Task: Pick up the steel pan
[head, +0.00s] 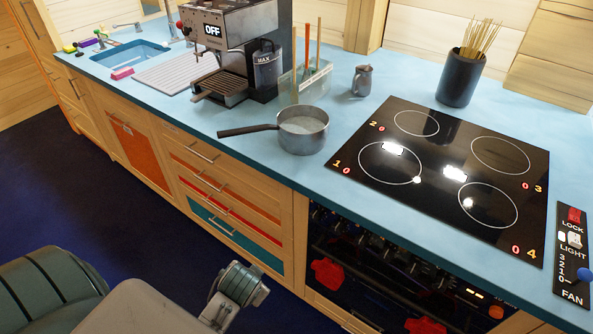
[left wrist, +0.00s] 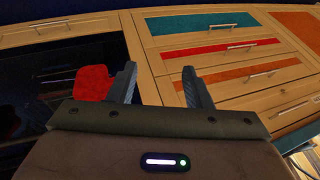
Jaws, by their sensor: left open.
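In the head view part of my left arm is low at the bottom, in front of the drawers and well below the pan. The pan is not in the left wrist view. My right gripper is not in view.
A coffee machine (head: 232,50) and a utensil holder (head: 305,82) stand behind the pan. A small metal jug (head: 362,80) and the black hob (head: 445,170) are to its right. Drawers (head: 225,190) and an oven (head: 390,265) lie below the counter.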

